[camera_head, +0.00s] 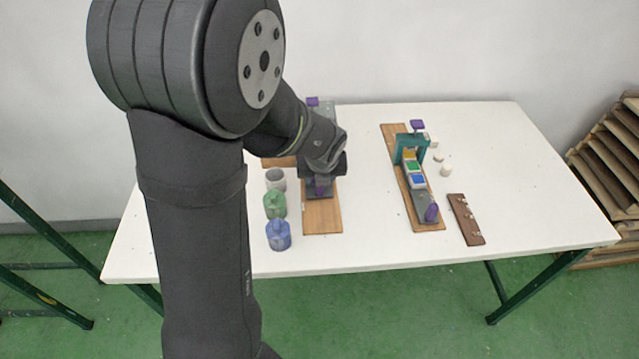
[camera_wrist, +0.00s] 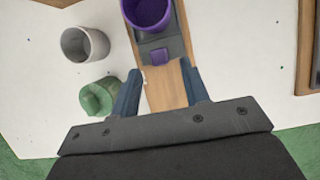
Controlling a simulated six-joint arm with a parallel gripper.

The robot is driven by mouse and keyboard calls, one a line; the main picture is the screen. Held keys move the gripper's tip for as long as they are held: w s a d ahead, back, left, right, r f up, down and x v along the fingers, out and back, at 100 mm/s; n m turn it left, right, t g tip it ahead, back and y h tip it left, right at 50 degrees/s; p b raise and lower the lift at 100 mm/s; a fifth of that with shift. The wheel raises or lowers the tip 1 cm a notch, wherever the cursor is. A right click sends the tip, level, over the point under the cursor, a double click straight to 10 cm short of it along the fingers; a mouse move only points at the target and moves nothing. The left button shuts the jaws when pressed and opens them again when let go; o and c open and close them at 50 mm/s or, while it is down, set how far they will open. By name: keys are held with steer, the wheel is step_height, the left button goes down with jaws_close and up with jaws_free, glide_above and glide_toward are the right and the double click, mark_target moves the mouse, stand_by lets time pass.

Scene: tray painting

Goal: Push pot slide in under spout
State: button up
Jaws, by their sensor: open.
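A purple round pot (camera_wrist: 148,14) sits on a grey slide (camera_wrist: 176,46) at the top of the wrist view. A small purple tab (camera_wrist: 160,55) is on the slide's near end. The slide lies on a wooden board (camera_wrist: 165,90), which also shows in the head view (camera_head: 322,220). My gripper (camera_wrist: 161,70) is open, with its two fingers apart over the board, just on the near side of the tab. No contact with the tab is visible. The spout cannot be made out; my arm covers much of this station in the head view.
A grey cup (camera_head: 276,180), a green pot (camera_head: 274,205) and a blue pot (camera_head: 278,236) stand left of the board. Further right are a teal-arched station (camera_head: 411,143) and a dark wooden strip (camera_head: 465,220). The white table (camera_head: 520,200) is clear at right.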

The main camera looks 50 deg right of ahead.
steer(key=shift+x, duration=2.95)
steer(key=shift+c, duration=0.2)
